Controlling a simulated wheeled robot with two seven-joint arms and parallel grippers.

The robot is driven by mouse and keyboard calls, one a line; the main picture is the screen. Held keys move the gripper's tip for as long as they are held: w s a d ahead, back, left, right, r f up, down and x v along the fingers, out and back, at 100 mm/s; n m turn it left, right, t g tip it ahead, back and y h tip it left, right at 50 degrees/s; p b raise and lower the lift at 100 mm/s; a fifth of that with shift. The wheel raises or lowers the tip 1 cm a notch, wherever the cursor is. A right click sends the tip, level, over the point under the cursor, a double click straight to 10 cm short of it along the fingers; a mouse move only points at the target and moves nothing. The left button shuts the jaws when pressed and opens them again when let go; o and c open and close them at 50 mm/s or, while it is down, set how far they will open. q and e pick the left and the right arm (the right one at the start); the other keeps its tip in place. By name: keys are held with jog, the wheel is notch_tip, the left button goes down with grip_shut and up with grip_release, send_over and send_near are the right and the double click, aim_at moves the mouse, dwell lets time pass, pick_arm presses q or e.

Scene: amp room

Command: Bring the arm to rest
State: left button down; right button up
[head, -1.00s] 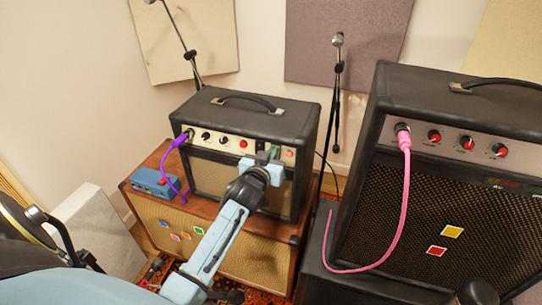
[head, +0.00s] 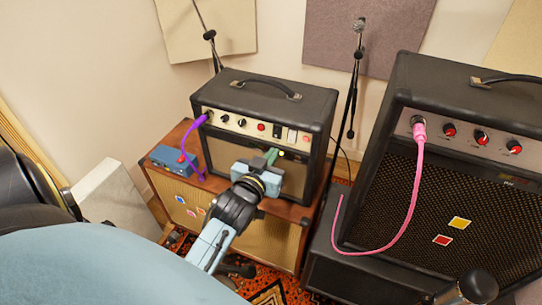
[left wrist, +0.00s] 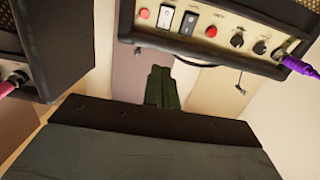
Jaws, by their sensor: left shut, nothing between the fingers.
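My left gripper (head: 271,156) is shut and empty, its green fingers together in front of the small black amp (head: 285,103). In the left wrist view the shut fingers (left wrist: 162,87) point toward the wall, with the amp's control panel (left wrist: 215,27) upside down above them. I see space around the fingers in that view, and they hold nothing. In the head view the gripper covers part of the amp's grille cloth. My blue left arm comes in from the lower left. My right gripper is not in view.
A large black amp (head: 425,200) with a pink cable (head: 414,190) stands on the right. A purple cable (head: 187,160) runs from the small amp near a blue pedal (head: 172,160) on a wooden cabinet (head: 180,192). A microphone stand (head: 353,90) is behind. Patterned rug (head: 275,285) lies below.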

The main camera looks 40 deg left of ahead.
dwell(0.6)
pick_arm(q)
jog(key=s+d+f+m+g+h, duration=0.1)
jog(key=s+d+f+m+g, duration=0.2)
jog(key=s, duration=0.5)
jog(key=s+d+f+g+h, duration=0.2)
jog(key=s+d+f+g, duration=0.15)
jog(key=s+g, duration=0.3)
jog(key=s+d+f+m+g+h, duration=0.1)
jog(key=s+d+f+m+g, duration=0.2)
jog(key=s, duration=0.5)
notch_tip(320, 180, down, 29)
jog(key=s+n+g+b, duration=0.1)
jog(key=s+g+b, duration=0.1)
jog(key=b, duration=0.2)
jog(key=s+a+f+b, duration=0.2)
jog(key=s+f+b, duration=0.1)
jog(key=s+f, duration=1.3)
jog(key=shift+s+a+f+g+b, duration=0.2)
jog(key=shift+a+f+g+b, duration=0.2)
jog(key=shift+f, duration=0.35)
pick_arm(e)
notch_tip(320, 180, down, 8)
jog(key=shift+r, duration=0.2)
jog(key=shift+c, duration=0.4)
